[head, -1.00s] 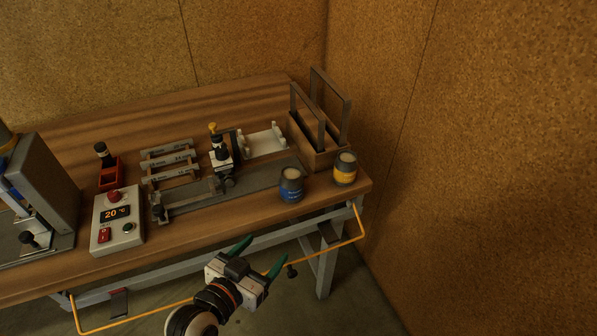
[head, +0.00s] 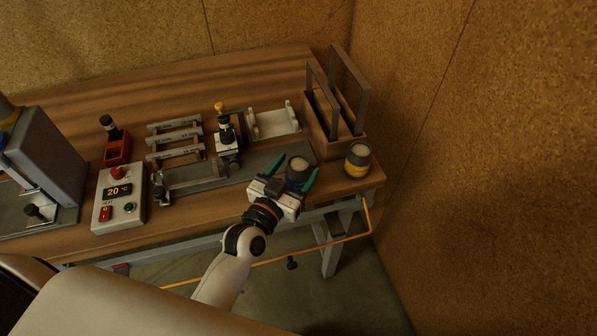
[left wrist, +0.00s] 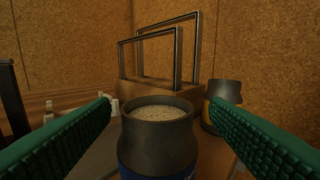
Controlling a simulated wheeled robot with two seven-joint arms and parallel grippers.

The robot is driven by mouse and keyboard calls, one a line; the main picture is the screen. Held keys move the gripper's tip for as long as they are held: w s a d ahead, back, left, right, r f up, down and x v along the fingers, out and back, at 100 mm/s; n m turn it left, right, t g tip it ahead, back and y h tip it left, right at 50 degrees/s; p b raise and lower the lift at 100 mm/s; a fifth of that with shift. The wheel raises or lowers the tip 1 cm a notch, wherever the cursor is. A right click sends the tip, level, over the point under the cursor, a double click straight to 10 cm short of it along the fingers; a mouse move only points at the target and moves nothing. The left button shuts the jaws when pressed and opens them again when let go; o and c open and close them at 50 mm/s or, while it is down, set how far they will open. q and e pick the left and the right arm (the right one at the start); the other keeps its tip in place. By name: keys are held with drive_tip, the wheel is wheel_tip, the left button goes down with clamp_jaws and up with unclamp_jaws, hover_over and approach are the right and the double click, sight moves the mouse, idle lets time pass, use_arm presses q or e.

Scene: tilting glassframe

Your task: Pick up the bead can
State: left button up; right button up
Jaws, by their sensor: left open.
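A dark grey can with a blue label (head: 298,172) stands upright near the front edge of the bench. It also shows in the left wrist view (left wrist: 158,142), open at the top and filled with pale grains like beads. A similar can with a yellow label (head: 357,162) stands to its right and also shows in the left wrist view (left wrist: 223,104). My left gripper (head: 299,164) is open, its green fingers on either side of the blue-labelled can, with gaps to it in the left wrist view. My arm and gripper hide the can's lower part in the head view. My right gripper is not in view.
A wooden rack with upright metal frames (head: 322,128) stands just behind the cans. A metal fixture (head: 190,178) and a white cradle (head: 273,121) lie to the left. A control box (head: 118,197) stands further left. A cork wall (head: 480,170) bounds the right side.

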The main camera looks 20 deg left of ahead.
sight(304, 158)
use_arm(q)
drive_tip(key=w, duration=0.3)
drive_tip(key=shift+w+d+f, duration=0.2)
drive_tip(key=shift+w+d, duration=0.05)
drive_tip(key=shift+w, duration=0.25)
drive_tip(key=shift+c, duration=1)
drive_tip(key=c, duration=0.9)
drive_tip(key=shift+c, duration=0.2)
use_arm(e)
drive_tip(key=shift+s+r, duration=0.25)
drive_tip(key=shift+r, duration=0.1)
use_arm(q)
drive_tip(key=shift+r, duration=0.1)
